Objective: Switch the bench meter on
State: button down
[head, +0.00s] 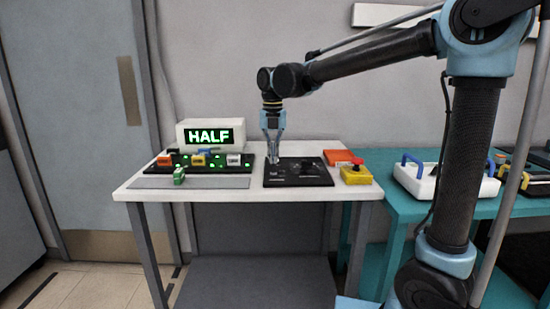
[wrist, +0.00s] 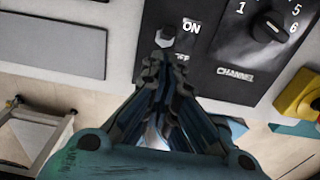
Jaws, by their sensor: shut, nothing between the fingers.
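A black control panel (head: 297,182) lies on the white bench; it also shows in the wrist view (wrist: 225,75). On it is a small pale toggle switch (wrist: 167,36) beside an ON label, with a second label partly hidden below. A black CHANNEL knob (wrist: 268,26) sits to its right. A white display box (head: 211,134) shows HALF in lit green letters at the back left. My gripper (head: 273,152) points down over the panel's left part. It is shut and empty, its fingertips (wrist: 164,58) close beside the switch; contact and lever position cannot be told.
A black strip with coloured blocks (head: 200,161) and a small green object (head: 179,175) are left of the panel. A yellow box (head: 356,175) and an orange box (head: 341,157) are right. A teal table (head: 405,207) adjoins the bench.

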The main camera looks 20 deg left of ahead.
jog(key=s, duration=0.1)
jog(key=s+d+r, duration=0.1)
jog(key=s, duration=0.1)
jog(key=shift+s+d+r, duration=0.15)
jog(key=shift+s+r, duration=0.1)
jog(key=shift+r, duration=0.15)
jog(key=w+a+r, duration=0.2)
jog(key=w+r, duration=0.4)
jog(key=r, duration=0.1)
jog(key=shift+w, duration=0.4)
